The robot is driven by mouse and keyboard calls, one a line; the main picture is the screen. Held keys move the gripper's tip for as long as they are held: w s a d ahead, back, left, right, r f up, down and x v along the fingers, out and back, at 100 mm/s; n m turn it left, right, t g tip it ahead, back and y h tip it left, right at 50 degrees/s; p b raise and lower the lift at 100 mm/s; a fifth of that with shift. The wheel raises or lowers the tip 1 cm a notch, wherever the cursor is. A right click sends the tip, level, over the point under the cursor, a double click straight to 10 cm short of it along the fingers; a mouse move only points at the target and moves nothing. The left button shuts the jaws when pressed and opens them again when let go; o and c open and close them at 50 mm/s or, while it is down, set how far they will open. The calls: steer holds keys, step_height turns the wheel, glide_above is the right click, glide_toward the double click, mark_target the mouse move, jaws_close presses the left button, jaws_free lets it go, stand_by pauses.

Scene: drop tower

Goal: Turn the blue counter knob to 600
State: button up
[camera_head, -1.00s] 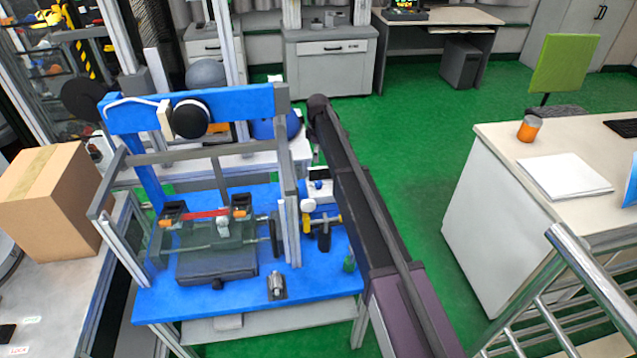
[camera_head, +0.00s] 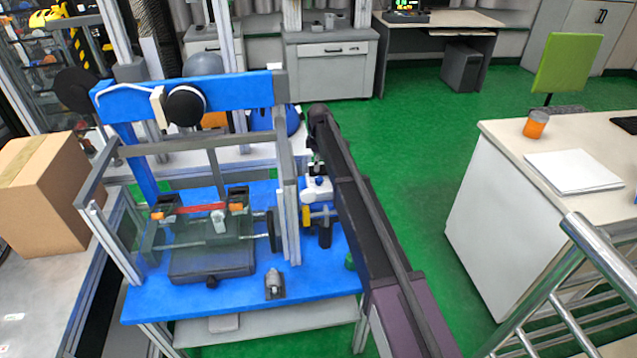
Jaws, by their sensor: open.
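A small blue-and-white unit (camera_head: 317,190) stands at the right of the drop tower, beside its upright. It is probably the counter, but its blue knob and any reading are too small to make out. A yellow part (camera_head: 306,216) shows just below it. My arm reaches up from the bottom right and its wrist end is at the top, right of the tower. My gripper (camera_head: 316,165) is a small dark shape hanging under that end, just above the unit, and appears open and empty. The arm hides part of this area, and I cannot tell whether the gripper touches the unit.
The tower's blue crossbeam (camera_head: 220,92) and grey uprights (camera_head: 287,205) stand close to my arm's left. A small metal cylinder (camera_head: 274,283) sits on the blue base plate (camera_head: 200,309). A cardboard box (camera_head: 45,195) is at left. Green floor (camera_head: 430,150) is open at right, before a white desk (camera_head: 500,215).

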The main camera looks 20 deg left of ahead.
mark_target(319, 178)
steer(key=shift+f+b, duration=3.2)
steer(key=shift+f, duration=0.35)
steer(key=shift+c, duration=0.2)
jaws_close()
